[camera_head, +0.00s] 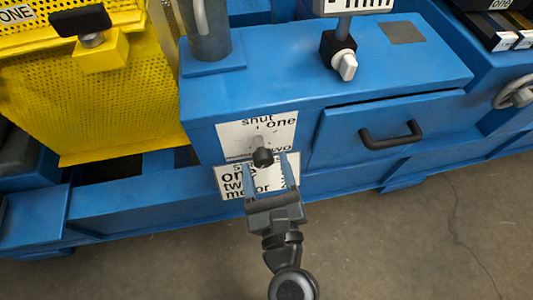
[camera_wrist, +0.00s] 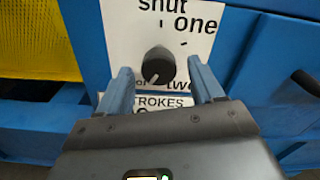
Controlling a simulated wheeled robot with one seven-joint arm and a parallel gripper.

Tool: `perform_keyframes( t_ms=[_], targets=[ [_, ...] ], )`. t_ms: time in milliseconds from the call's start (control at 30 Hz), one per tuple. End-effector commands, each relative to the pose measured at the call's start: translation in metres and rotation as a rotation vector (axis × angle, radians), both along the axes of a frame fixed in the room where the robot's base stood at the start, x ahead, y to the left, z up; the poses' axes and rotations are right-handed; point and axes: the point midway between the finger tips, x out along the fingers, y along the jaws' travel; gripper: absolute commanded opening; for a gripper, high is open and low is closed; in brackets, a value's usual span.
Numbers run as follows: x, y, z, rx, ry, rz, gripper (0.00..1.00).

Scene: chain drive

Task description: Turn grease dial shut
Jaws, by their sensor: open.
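The grease dial is a small black round knob (camera_head: 263,157) on a white label plate (camera_head: 229,133) on the front of the blue housing. The plate reads "shut" at the top, "one" at upper right and "two" at lower right. In the wrist view the dial (camera_wrist: 158,64) carries a pale mark that seems to point down and slightly left, away from "shut". My gripper (camera_head: 264,160) is open, its two blue fingers on either side of the dial. In the wrist view gaps show between the fingers and the knob, so it is not gripped. Lower lettering is partly hidden.
A second label (camera_head: 231,182) sits just below the dial plate, behind my fingers. A drawer with a dark handle (camera_head: 391,136) is to the right. A white-levered black switch (camera_head: 343,62) stands on the housing top. A yellow mesh guard (camera_head: 120,110) is at left.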

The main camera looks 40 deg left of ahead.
Motion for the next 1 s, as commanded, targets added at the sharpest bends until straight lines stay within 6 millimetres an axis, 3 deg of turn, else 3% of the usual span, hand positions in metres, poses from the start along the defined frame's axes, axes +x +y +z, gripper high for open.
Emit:
perform_keyframes(
  t_ms=[200,567,1000],
  targets=[
    [0.015,0.018,0.001,0.000,-0.001,0.000,0.67],
    [0.018,0.021,-0.001,-0.001,0.000,-0.001,0.67],
    [0.018,0.020,-0.001,-0.002,-0.001,-0.001,0.24]
  ],
)
